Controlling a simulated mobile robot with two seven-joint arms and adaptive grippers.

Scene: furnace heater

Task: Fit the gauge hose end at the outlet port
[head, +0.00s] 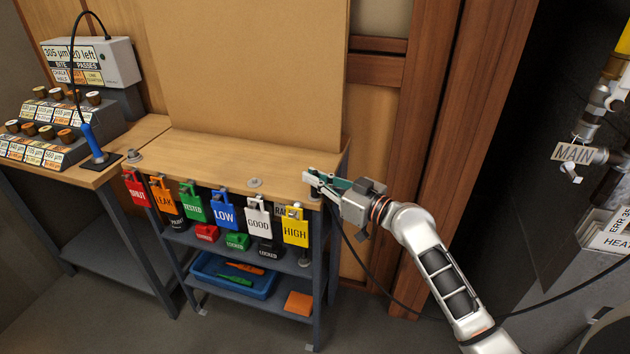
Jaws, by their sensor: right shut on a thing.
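My right gripper (322,184) is over the right front corner of the wooden workbench, its fingers pointing left. It is shut on the end of a black hose (368,272), whose tip is mostly hidden by the fingers. The hose hangs below the gripper, loops low behind my right arm and runs off to the right. Pipe fittings and valves (597,103) with a MAIN tag (573,153) show at the right edge, well away from the gripper. I cannot tell which fitting is the outlet port. My left gripper is not in view.
Coloured tags (224,211) hang along the front edge of the workbench (215,160). Below are shelves with a blue tray (232,283). A label stand (45,130) is at left. Wooden posts (440,130) stand behind my right arm, left of the dark furnace cabinet (530,190).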

